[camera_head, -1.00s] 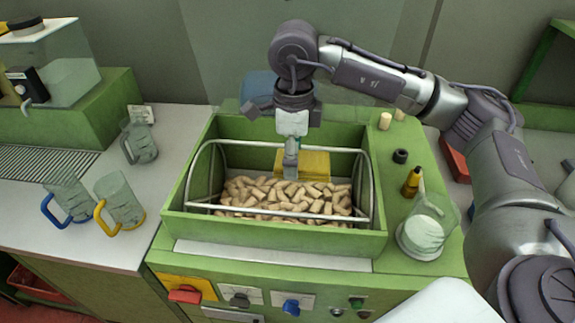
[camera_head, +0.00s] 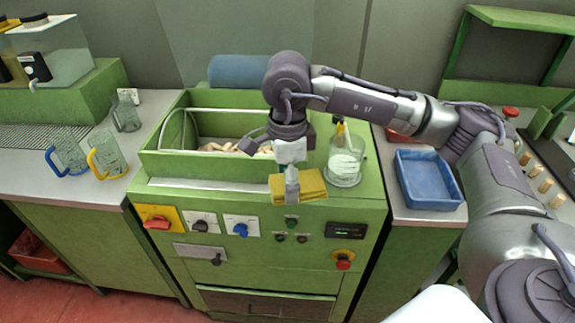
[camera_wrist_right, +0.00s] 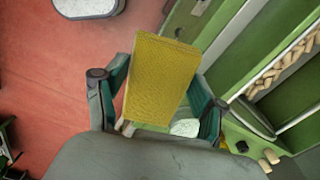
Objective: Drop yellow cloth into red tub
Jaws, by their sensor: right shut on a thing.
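The yellow cloth (camera_head: 310,186) is a flat, folded piece hanging in my right gripper (camera_head: 291,178), which is shut on it. It is in front of the green machine, above its front panel. In the right wrist view the cloth (camera_wrist_right: 160,80) shows between the fingers, with red floor behind it. A red tub (camera_head: 38,250) stands low at the far left, under the bench. Another red object (camera_head: 398,136), mostly hidden behind my right arm, lies on the right counter; I cannot tell what it is. My left gripper is not in view.
The green hopper (camera_head: 165,163) holds cork stoppers (camera_head: 228,147). A blue tray (camera_head: 430,203) lies on the right counter. Glass mugs (camera_head: 107,155) stand at left. Red floor is open in front.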

